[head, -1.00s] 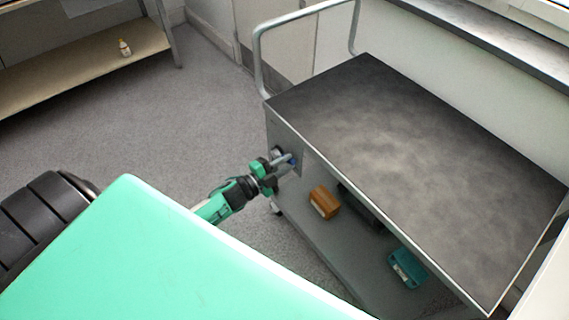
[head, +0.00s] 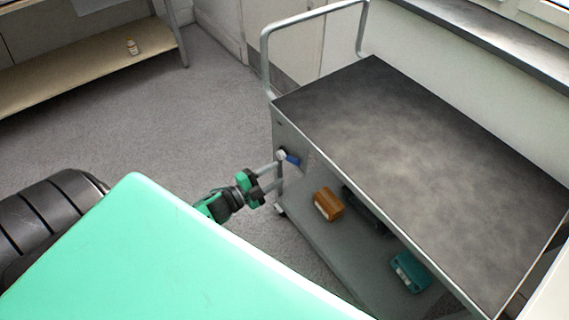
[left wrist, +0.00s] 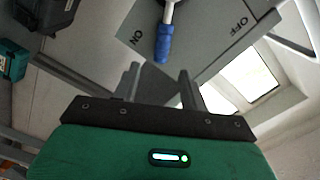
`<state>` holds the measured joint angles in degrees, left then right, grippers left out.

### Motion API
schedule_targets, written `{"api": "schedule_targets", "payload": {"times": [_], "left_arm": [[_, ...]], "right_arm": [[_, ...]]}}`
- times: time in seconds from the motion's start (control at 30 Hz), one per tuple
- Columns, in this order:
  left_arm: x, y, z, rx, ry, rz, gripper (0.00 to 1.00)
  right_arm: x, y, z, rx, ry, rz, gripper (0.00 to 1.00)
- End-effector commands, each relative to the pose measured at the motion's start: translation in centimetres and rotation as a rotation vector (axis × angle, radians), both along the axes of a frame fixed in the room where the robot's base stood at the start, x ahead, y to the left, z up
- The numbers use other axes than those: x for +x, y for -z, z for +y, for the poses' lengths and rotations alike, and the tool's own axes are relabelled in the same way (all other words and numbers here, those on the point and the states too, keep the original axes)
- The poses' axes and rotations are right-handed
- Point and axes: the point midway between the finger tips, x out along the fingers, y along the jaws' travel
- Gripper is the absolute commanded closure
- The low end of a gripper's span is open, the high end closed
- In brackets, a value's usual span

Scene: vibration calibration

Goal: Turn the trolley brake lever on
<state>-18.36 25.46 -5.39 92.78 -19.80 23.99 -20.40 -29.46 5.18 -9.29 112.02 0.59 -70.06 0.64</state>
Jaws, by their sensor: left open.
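The trolley (head: 420,130) stands at the right with a dark top. Its brake lever (head: 293,160), with a blue grip and pale pivot, is on the near-left end panel. In the left wrist view the blue grip (left wrist: 163,45) lies beside the ON marking (left wrist: 137,37), well away from the OFF marking (left wrist: 243,20). My left gripper (head: 280,177) is open and empty, just short of the panel and a little below the lever. In the left wrist view its fingers (left wrist: 159,73) are apart, with the grip beyond their tips. My right gripper is not in view.
An orange-brown box (head: 328,204) and a teal case (head: 410,271) lie on the trolley's lower shelf. A grey push handle (head: 265,65) rises at its far end. The floor between is clear.

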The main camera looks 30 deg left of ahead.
Motion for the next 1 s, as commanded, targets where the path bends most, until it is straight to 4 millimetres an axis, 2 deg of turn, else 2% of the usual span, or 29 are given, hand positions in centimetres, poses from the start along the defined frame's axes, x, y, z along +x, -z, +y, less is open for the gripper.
{"api": "schedule_targets", "payload": {"times": [0.03, 0.2, 0.4, 0.6, 1.0], "left_arm": [[-1.1, 0.1, 0.4, 0.000, 0.000, 0.002, 0.56], [-3.9, 0.1, 1.5, -0.001, 0.000, 0.003, 0.56], [-6.1, 0.1, 2.4, -0.001, 0.000, 0.001, 0.56], [-6.8, 0.0, 2.7, 0.000, 0.001, 0.000, 0.56], [-6.8, 0.0, 2.8, 0.000, 0.001, 0.000, 0.56]], "right_arm": [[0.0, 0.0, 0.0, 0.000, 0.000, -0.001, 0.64], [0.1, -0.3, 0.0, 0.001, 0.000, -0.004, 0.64], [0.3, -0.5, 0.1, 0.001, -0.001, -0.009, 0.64], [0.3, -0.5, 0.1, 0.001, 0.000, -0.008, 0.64], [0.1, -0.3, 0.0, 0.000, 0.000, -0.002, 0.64]]}}
